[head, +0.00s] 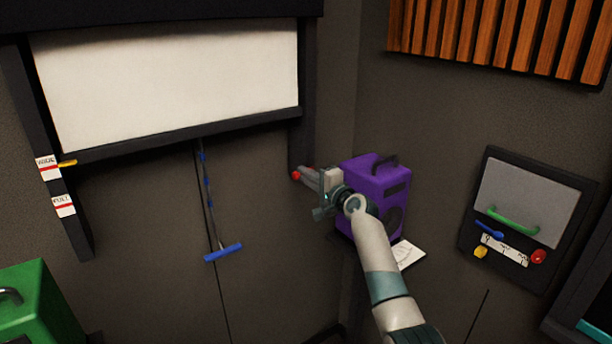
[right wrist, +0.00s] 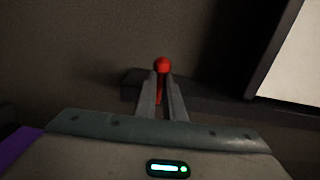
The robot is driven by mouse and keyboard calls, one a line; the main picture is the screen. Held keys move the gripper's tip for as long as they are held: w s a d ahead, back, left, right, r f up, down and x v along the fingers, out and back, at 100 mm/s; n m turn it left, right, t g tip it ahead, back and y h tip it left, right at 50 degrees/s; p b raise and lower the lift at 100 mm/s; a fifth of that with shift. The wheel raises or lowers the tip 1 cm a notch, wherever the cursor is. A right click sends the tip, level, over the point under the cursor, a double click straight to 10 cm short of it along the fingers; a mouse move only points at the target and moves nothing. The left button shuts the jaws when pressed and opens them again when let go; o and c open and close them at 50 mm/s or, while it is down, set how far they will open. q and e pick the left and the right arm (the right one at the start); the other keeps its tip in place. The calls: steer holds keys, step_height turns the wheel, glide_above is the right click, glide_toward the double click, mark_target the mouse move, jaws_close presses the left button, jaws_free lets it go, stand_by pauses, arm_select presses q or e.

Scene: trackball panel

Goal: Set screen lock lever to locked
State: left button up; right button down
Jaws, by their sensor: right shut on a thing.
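The screen lock lever (head: 296,175) has a red ball knob and sits on the dark right-hand frame post of the white screen (head: 170,85). In the right wrist view the red knob (right wrist: 163,65) stands just beyond the fingertips, with its red stem between the two fingers. My right gripper (head: 305,176) is shut on the lever; it also shows in the right wrist view (right wrist: 162,92). The fingers hide part of the stem, and I cannot read any lock marking beside it. My left gripper is not in view.
A purple box (head: 375,185) with a handle stands right behind my right wrist. A blue pull handle (head: 223,252) hangs on a cord below the screen. A wall panel (head: 520,205) with small levers is at the right. A green box (head: 40,305) is at lower left.

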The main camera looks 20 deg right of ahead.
steer(key=shift+d+r, duration=0.1)
steer(key=c, duration=1.8)
jaws_free()
steer(key=shift+c, duration=0.2)
steer(key=b+v, duration=0.4)
steer(key=v, duration=1.3)
steer(key=shift+s, duration=0.2)
steer(key=shift+f, duration=0.2)
